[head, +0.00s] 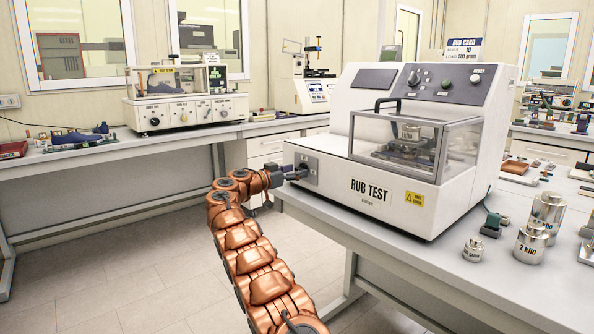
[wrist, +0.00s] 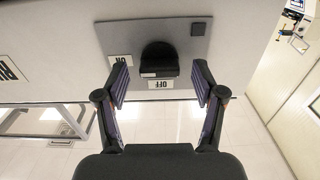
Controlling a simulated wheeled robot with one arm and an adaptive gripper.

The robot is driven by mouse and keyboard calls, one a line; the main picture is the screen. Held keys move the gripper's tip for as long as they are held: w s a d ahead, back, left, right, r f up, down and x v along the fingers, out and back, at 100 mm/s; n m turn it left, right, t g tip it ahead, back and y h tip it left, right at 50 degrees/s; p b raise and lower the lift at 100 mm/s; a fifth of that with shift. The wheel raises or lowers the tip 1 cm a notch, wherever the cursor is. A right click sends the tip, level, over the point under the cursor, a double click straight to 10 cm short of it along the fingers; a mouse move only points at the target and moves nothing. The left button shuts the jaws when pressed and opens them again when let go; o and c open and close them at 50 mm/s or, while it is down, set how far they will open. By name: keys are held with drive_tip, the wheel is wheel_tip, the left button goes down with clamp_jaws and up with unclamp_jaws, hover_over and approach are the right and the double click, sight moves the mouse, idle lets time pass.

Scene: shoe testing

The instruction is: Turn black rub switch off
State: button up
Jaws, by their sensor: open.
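The black rub switch (wrist: 158,58) is a rounded knob on a grey plate (wrist: 190,40). An ON label (wrist: 121,61) and an OFF label (wrist: 160,84) sit beside it, both upside down in the wrist view. A pale mark shows on the knob's lower edge, near the OFF label. My gripper (wrist: 162,78) is open, one finger on each side of the knob, with gaps between.
The machine stands on a grey table (head: 440,275). Metal weights (head: 531,243) stand at its right front. Its clear cover (head: 398,138) is shut. Another bench (head: 110,155) runs along the back left. The floor (head: 120,260) left of my arm is clear.

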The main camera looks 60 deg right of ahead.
drive_tip(key=shift+s+d, duration=0.2)
drive_tip(key=shift+d, duration=0.3)
drive_tip(key=shift+c, duration=0.3)
drive_tip(key=c, duration=1.1)
